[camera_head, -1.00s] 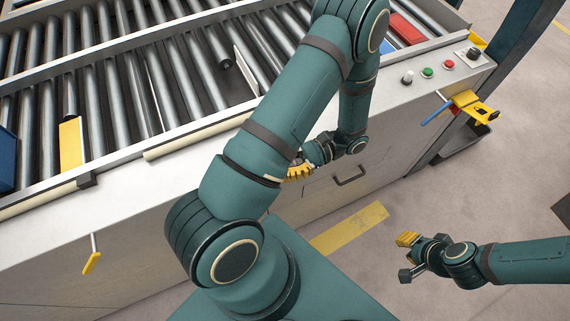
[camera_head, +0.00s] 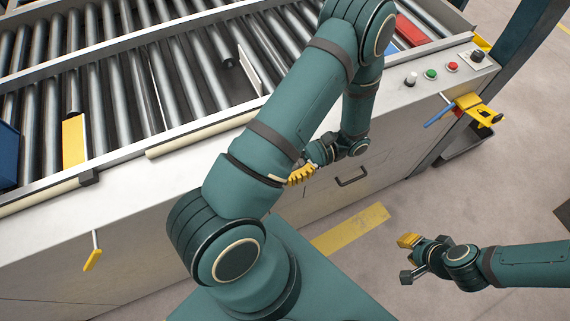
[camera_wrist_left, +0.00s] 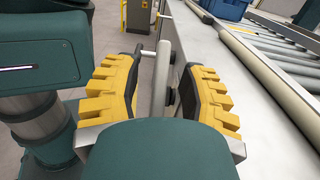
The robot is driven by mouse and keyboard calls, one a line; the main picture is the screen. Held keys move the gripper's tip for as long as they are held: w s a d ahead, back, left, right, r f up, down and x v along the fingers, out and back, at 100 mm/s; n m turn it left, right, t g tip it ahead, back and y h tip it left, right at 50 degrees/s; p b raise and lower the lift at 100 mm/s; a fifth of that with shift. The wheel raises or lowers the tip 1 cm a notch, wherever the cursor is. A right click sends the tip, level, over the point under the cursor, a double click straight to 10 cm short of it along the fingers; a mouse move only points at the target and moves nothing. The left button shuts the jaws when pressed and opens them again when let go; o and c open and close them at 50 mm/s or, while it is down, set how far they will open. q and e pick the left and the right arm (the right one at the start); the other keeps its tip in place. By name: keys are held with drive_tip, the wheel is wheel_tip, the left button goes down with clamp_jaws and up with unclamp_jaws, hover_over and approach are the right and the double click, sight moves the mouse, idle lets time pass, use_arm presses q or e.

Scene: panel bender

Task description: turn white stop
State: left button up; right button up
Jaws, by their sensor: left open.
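A pale, whitish upright bar (camera_wrist_left: 160,80) stands between the two yellow-padded fingers of my left gripper (camera_wrist_left: 159,92) in the left wrist view. I take it to be the white stop; I cannot tell whether either finger touches it. The left gripper is open around it. In the head view the left gripper (camera_head: 302,174) is low at the machine's front, partly covered by my left arm. A small pale end (camera_head: 275,178) shows beside it. My right gripper (camera_head: 409,259) looks open and empty over the floor, away from the machine.
The machine's roller table (camera_head: 130,90) fills the back left. Its front has a yellow-tipped lever (camera_head: 93,254) and a black handle (camera_head: 353,179). A white-topped knob (camera_head: 411,79) and coloured buttons sit on the right ledge. The floor right of the machine is mostly clear.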

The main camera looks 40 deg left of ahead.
use_arm(q)
drive_tip(key=shift+w, duration=0.15)
drive_tip(key=v, duration=1.1)
drive_tip(key=shift+w+d, duration=0.25)
drive_tip(key=shift+w, duration=0.05)
drive_tip(key=s+d+f+t+h+b, duration=0.25)
drive_tip(key=s+f+t+h, duration=0.3)
drive_tip(key=f, duration=0.55)
drive_tip(key=w+d+f+n+t+h+b, duration=0.3)
drive_tip(key=d+f+n+t+h, duration=0.2)
drive_tip(key=t, duration=0.8)
drive_tip(key=shift+d+f+n, duration=0.7)
drive_tip(key=shift+d+f, duration=0.25)
drive_tip(key=shift+d, duration=0.3)
drive_tip(key=shift+o, duration=0.4)
